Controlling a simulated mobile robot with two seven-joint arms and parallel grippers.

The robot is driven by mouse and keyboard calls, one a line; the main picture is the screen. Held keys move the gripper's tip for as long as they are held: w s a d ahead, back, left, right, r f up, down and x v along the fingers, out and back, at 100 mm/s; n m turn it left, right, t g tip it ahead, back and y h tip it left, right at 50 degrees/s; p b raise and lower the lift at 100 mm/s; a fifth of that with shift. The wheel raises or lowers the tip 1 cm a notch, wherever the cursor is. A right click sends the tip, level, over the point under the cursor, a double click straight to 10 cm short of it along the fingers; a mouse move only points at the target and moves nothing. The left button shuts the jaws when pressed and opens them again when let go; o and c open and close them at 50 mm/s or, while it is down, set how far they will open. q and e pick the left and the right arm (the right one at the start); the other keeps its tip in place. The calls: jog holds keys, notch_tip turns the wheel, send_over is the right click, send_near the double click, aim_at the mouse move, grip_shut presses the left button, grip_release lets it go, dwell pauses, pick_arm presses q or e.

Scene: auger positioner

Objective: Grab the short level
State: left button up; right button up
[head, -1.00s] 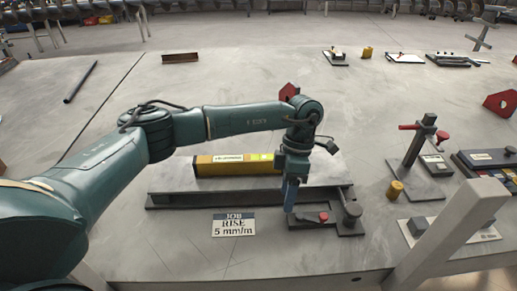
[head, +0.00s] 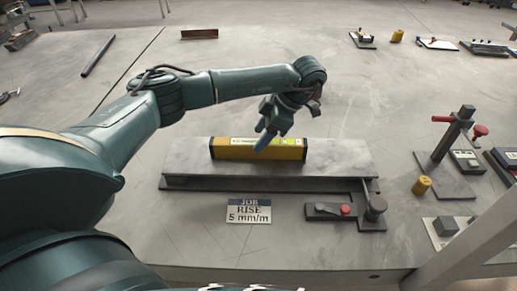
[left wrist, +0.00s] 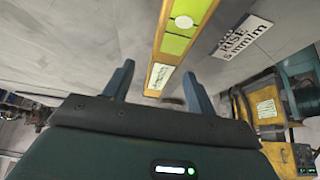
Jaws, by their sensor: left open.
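The short level (head: 232,154) is a yellow bar with a pale label and green vials. It lies lengthwise on the grey plate (head: 340,160). In the left wrist view the level (left wrist: 178,42) runs away from between the two spread fingertips (left wrist: 158,80). These fingers are open, with nothing held. I cannot tell whether they touch the level. My right gripper is in neither view.
A sign reading "JOB RISE 5 mm/m" (head: 248,211) lies in front of the plate. A dark knob (head: 376,206) and a small red-buttoned device (head: 330,211) are at the plate's right front. A stand with a red handle (head: 448,140) is farther right. The table left of the plate is clear.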

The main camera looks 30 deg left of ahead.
pick_arm(q)
jog(key=x, duration=0.4)
jog(key=shift+s+d+f, duration=0.1)
jog(key=shift+d+f, duration=0.05)
jog(key=shift+f, duration=0.2)
grip_shut()
